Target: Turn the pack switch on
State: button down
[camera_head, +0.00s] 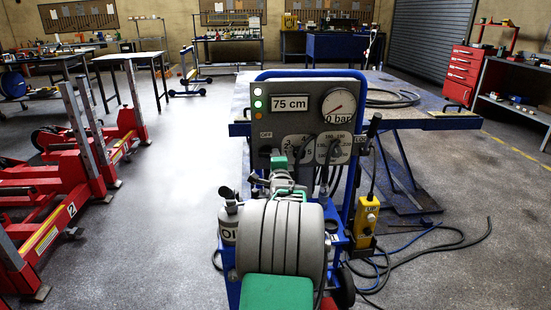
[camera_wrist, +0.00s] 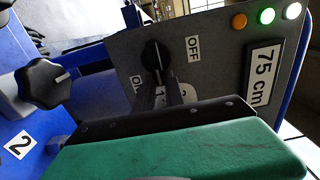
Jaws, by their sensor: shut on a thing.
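The pack switch is a black rotary knob (camera_wrist: 155,56) on the grey panel (camera_head: 345,84). It sits beside an OFF label (camera_wrist: 193,48) and a partly covered ON label (camera_wrist: 136,86) in the wrist view. My gripper (camera_wrist: 172,92) is shut on the knob, its dark fingers reaching it from below in that view. Which label the knob points to, I cannot tell.
The panel has a 75 cm display (camera_head: 290,103), indicator lamps (camera_head: 258,104), a gauge (camera_head: 339,105) and another dial (camera_head: 333,150). A yellow pendant (camera_head: 366,215) hangs at right, with cables on the floor. Red jack stands (camera_head: 70,200) are at left. Open floor lies between.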

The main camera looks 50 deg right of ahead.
jog(key=shift+f, duration=0.1)
dwell(0.3)
jog(key=c, duration=1.4)
grip_release()
jog(key=p+v, duration=0.1)
jog(key=v, duration=0.7)
